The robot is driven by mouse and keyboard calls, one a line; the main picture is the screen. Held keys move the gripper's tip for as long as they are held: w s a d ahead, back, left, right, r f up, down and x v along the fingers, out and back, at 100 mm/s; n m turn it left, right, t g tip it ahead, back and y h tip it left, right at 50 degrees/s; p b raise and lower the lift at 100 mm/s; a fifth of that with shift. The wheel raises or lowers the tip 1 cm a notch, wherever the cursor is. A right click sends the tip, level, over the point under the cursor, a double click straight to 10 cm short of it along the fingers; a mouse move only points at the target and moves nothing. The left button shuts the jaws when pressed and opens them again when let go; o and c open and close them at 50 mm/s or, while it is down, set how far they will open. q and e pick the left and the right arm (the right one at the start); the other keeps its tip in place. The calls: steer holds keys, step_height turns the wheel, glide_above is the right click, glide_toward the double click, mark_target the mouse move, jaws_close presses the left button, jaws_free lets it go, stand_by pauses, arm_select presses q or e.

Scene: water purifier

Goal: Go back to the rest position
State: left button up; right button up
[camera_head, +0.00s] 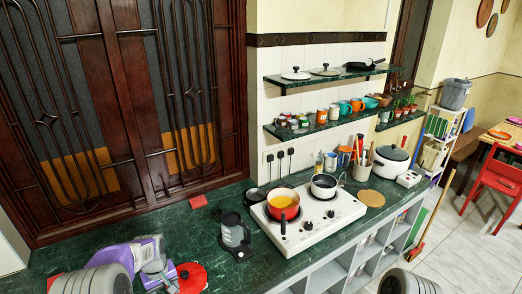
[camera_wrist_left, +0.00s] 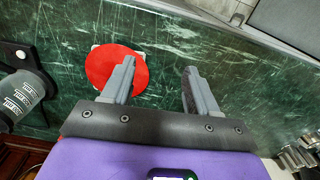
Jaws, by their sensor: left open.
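My left gripper (camera_head: 167,274) is at the lower left of the head view, low over the dark green counter (camera_head: 155,221). In the left wrist view its two fingers (camera_wrist_left: 158,70) are apart with only bare counter between them. My right gripper is outside the views.
A grey jug (camera_head: 235,232) stands on a dark base right of my left gripper. A white two-burner stove (camera_head: 318,222) holds a red pot (camera_head: 283,203) and a grey pot (camera_head: 324,185). Green shelves (camera_head: 314,128) hang above. The counter's back left is mostly clear.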

arm_select(q)
steer(key=s+d+f+m+h+b, duration=0.1)
steer(key=d+f, duration=0.2)
steer(key=f, duration=0.3)
steer(key=s+d+f+m+b, duration=0.1)
steer(key=s+d+f, duration=0.1)
steer(key=f, duration=0.3)
steer(key=s+d+f+m+h+b, duration=0.1)
steer(key=s+d+f+b, duration=0.1)
steer(key=s+d+f, duration=0.5)
steer(key=s+d+f+m+h+b, duration=0.1)
steer(key=s+d+f+h+b, duration=0.1)
steer(key=s+d+f, duration=0.5)
steer(key=s+d+b, duration=0.1)
steer(key=s, duration=0.4)
steer(key=shift+s+d+f+m+t, duration=0.15)
steer(key=shift+s+f+m+t, duration=0.1)
steer(key=shift+f+m+t, duration=0.05)
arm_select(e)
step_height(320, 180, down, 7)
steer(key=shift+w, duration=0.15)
